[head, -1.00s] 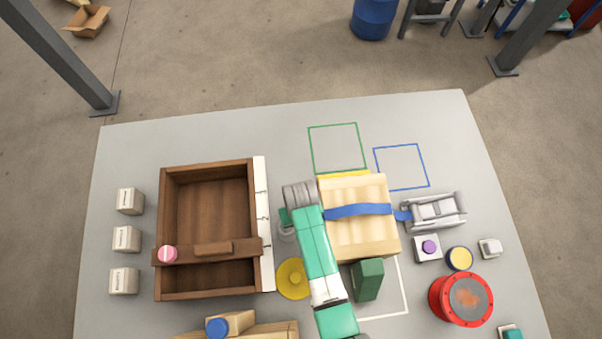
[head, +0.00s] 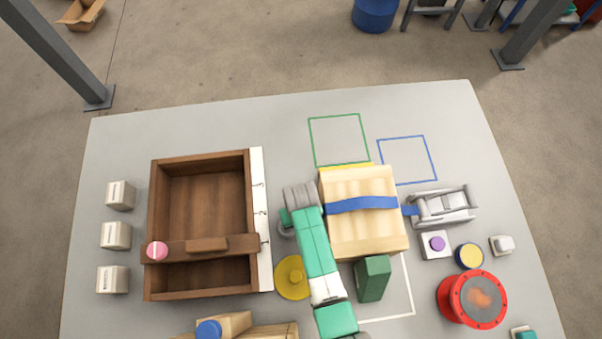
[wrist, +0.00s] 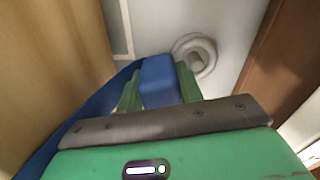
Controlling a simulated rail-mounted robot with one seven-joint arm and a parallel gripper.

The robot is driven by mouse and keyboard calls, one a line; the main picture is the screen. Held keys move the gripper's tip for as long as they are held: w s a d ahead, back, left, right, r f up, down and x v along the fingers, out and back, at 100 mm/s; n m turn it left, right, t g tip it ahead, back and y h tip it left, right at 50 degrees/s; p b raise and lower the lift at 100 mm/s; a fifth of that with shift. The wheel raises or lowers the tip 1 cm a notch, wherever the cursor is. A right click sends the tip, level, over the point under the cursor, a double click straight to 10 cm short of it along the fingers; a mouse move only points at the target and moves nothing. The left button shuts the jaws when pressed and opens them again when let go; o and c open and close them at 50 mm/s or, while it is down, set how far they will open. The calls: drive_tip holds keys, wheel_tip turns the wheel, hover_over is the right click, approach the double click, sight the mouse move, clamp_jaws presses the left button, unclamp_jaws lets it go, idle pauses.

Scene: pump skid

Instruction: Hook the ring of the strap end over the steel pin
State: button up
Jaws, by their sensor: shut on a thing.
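A blue strap (head: 362,204) lies across the top of a pale wooden crate (head: 362,240). Its right end reaches a grey metal ratchet (head: 443,206). In the wrist view, my gripper (wrist: 158,82) has its green fingers shut on the blue strap end (wrist: 159,80), and the strap (wrist: 92,112) runs back along the crate's side. A pale grey round piece with a raised centre (wrist: 196,55) lies just beyond the fingertips; it looks like the steel pin on its base, but I cannot be sure. The strap end's ring is not clearly visible. In the head view, my arm covers most of this spot.
A yellow disc (head: 293,278), a green block (head: 373,279) and a red drum (head: 472,299) are nearby. The gap between crate and box is narrow.

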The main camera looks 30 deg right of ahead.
drive_tip(key=o, duration=0.9)
drive_tip(key=shift+c, duration=0.2)
drive_tip(key=shift+o, duration=1.3)
drive_tip(key=shift+d, duration=0.15)
wheel_tip(320, 180, up, 7)
drive_tip(key=p, duration=0.3)
drive_tip(key=shift+f+p, duration=0.1)
drive_tip(key=shift+p, duration=0.25)
drive_tip(key=shift+r, duration=0.55)
